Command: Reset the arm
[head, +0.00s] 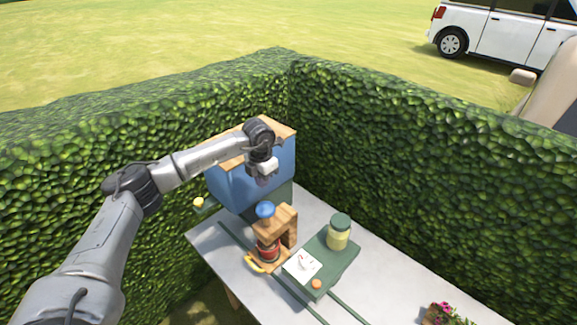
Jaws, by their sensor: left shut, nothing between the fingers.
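My left arm comes in from the left, and its left gripper (262,180) hangs in front of the blue box (226,188) with the wooden top, above the far end of the table. The gripper is small in the picture; its fingers look shut and hold nothing. It is apart from the blue-topped wooden stand (283,218) below it. My right gripper is not in view.
The pale table (210,245) carries a green tray (343,262) with a jar (339,232), a white card (302,264) and a small orange item (316,284). Hedges (400,150) enclose the back and left. Pink flowers (443,309) stand at the lower right.

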